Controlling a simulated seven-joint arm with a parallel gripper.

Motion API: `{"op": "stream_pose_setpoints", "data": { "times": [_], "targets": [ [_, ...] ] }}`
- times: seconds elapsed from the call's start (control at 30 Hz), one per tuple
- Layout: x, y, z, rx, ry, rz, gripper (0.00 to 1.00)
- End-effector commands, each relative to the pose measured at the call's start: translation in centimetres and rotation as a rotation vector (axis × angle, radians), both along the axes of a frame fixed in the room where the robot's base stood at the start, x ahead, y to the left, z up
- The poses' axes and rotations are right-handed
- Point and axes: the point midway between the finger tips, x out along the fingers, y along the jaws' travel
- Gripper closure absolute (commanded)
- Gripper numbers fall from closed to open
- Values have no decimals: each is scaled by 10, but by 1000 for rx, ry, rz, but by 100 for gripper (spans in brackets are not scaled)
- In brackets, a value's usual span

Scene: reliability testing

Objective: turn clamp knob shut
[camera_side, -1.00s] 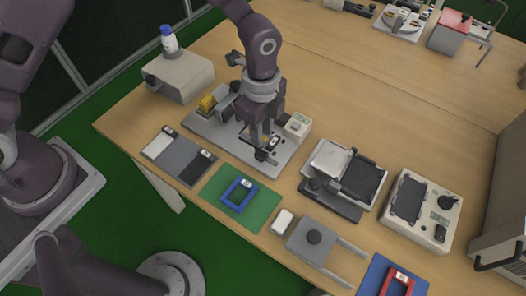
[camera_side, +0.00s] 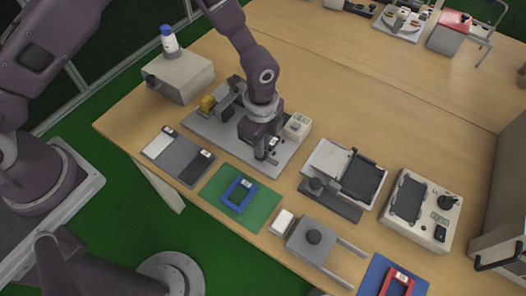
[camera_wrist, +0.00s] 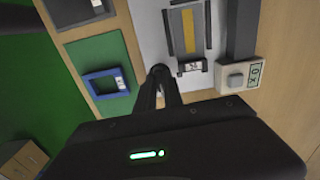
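The grey test fixture (camera_side: 208,132) lies on the wooden table, with a small white box with a display (camera_side: 297,126) at its right end. A yellow block (camera_side: 207,103) stands at its far left. My gripper (camera_side: 265,157) points down at the fixture's front right part. In the wrist view, the fingertips (camera_wrist: 160,76) come close together at a small round dark knob (camera_wrist: 160,68), which looks like the clamp knob and appears held between them. Beside it, the fixture shows a yellow strip (camera_wrist: 188,30) and a small label. The fingers hide most of the knob.
A blue frame (camera_side: 239,193) on a green mat (camera_side: 215,184) lies in front. A grey two-part tray (camera_side: 176,156) is at left. A grey machine with a bottle (camera_side: 180,76) stands behind it. Other devices, including a flat panel (camera_side: 420,210), stand at right.

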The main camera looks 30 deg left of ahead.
Motion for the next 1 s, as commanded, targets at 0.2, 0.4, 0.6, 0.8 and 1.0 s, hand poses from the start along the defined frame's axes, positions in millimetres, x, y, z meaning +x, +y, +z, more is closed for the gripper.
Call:
{"op": "stream_pose_setpoints", "data": {
  "times": [0.2, 0.4, 0.6, 0.8, 1.0],
  "targets": [
    [0, 0, 0, 0, -1, 325, 100],
    [0, 0, 0, 1, -1, 632, 100],
    [-1, 0, -1, 2, 0, 932, 100],
    [0, 0, -1, 1, -1, 1244, 100],
    [0, 0, -1, 2, -1, 1531, 100]
  ]
}}
